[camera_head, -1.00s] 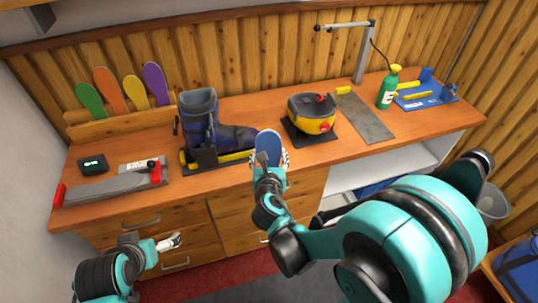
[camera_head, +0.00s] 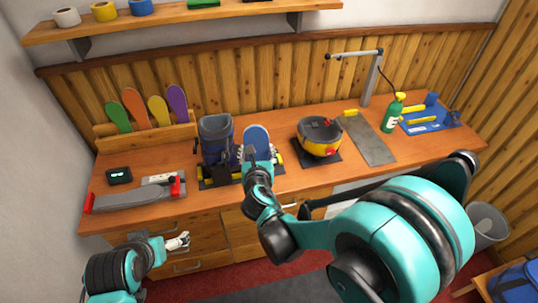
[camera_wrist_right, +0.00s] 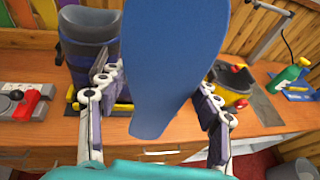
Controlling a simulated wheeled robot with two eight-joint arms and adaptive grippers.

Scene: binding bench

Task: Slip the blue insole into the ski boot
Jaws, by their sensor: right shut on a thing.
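The blue insole (camera_head: 257,138) stands upright in my right gripper (camera_head: 257,158), in front of the ski boot's toe side in the head view. In the right wrist view the insole (camera_wrist_right: 175,50) fills the middle, between the fingers of the right gripper (camera_wrist_right: 160,95). The dark blue ski boot (camera_head: 216,138) stands on the bench just left of the insole, its top opening facing up; its toe is largely hidden. In the wrist view the boot (camera_wrist_right: 87,40) is at upper left, outside the gripper. My left gripper (camera_head: 178,242) hangs low before the drawers, away from the boot; its finger gap is unclear.
A yellow and black pot-like device (camera_head: 319,145) stands right of the insole. Colored insoles stand in a wooden rack (camera_head: 150,138) behind left. A grey tool with red ends (camera_head: 135,195) lies front left. A green spray bottle (camera_head: 393,113) and metal plate (camera_head: 370,138) are right.

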